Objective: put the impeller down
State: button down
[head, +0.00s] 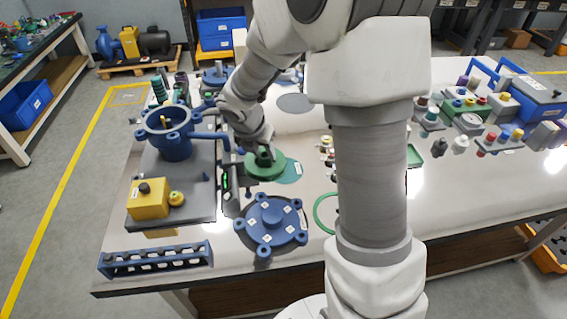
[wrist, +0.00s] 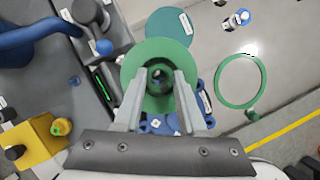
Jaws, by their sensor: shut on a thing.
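The impeller is a green disc (head: 264,170) with a dark central hub. My gripper (head: 262,150) is shut on its hub from above. In the wrist view the two fingers (wrist: 159,77) stand on either side of the hub, and the green disc (wrist: 155,51) spreads out beyond them. A flat teal round pad (head: 291,173) shows beside and partly behind the impeller; it also appears in the wrist view (wrist: 171,24). The disc overlaps the pad's edge in both views. I cannot tell how high the impeller is above the table.
A blue flanged cover (head: 271,221) lies close in front of the impeller. A blue pump housing (head: 172,142) and yellow box (head: 147,199) stand on a grey plate to the left. A green ring (head: 318,217) lies at the right. A grey round pad (head: 296,103) lies bare farther back.

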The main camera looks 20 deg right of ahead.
jog(key=shift+w+d+f+b, duration=0.55)
jog(key=shift+w+d+f, duration=0.5)
jog(key=shift+d+f, duration=0.5)
jog(key=shift+w+d+f+b, duration=0.5)
jog(key=shift+w+d+f, duration=0.6)
jog(key=shift+f, duration=0.75)
jog(key=shift+w+d+f+b, duration=0.55)
jog(key=shift+w+d+f, duration=0.4)
jog(key=shift+d+f, duration=0.6)
jog(key=shift+a+f, duration=0.15)
jog(key=shift+f, duration=0.1)
jog(key=shift+c, duration=2.4)
grip_release()
